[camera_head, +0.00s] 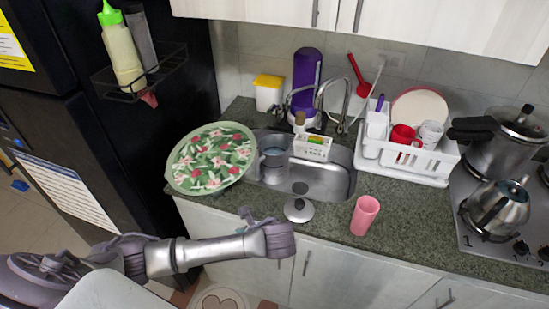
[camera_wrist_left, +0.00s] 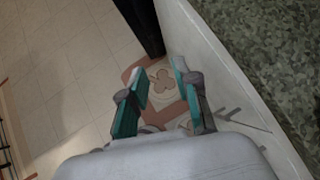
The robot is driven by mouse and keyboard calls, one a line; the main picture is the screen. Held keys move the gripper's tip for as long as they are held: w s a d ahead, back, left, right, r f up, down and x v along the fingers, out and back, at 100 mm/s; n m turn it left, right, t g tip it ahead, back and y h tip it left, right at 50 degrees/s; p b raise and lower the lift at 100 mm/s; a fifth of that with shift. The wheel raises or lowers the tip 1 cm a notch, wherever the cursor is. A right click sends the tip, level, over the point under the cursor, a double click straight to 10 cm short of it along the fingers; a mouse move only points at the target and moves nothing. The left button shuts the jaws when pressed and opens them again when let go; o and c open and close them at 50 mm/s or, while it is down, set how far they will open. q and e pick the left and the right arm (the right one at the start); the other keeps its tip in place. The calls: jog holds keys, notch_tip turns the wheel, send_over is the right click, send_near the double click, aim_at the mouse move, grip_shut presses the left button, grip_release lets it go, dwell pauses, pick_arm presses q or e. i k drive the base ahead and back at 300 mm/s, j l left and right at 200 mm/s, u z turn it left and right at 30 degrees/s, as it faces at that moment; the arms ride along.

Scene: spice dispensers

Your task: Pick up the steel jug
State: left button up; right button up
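A steel kettle-shaped jug (camera_head: 497,208) with a spout and dark handle stands on the stove at the far right of the head view. Another steel vessel (camera_head: 273,157) sits in the left part of the sink; I cannot tell which of the two is the jug named. My left arm reaches in from the left, below the counter's front edge, well away from the stove. My left gripper (camera_wrist_left: 158,72) is open and empty in the left wrist view, above the floor beside the cabinet front. Its fingers do not show clearly in the head view. My right gripper is not in view.
A pressure cooker (camera_head: 500,143) stands behind the kettle. A pink cup (camera_head: 364,215) and a round steel lid (camera_head: 298,208) are near the counter's front edge. A white dish rack (camera_head: 425,163) stands behind. A floral tray (camera_head: 190,180) lies left of the sink.

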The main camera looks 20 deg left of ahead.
aim_at(272, 167)
jog(key=i, duration=0.95)
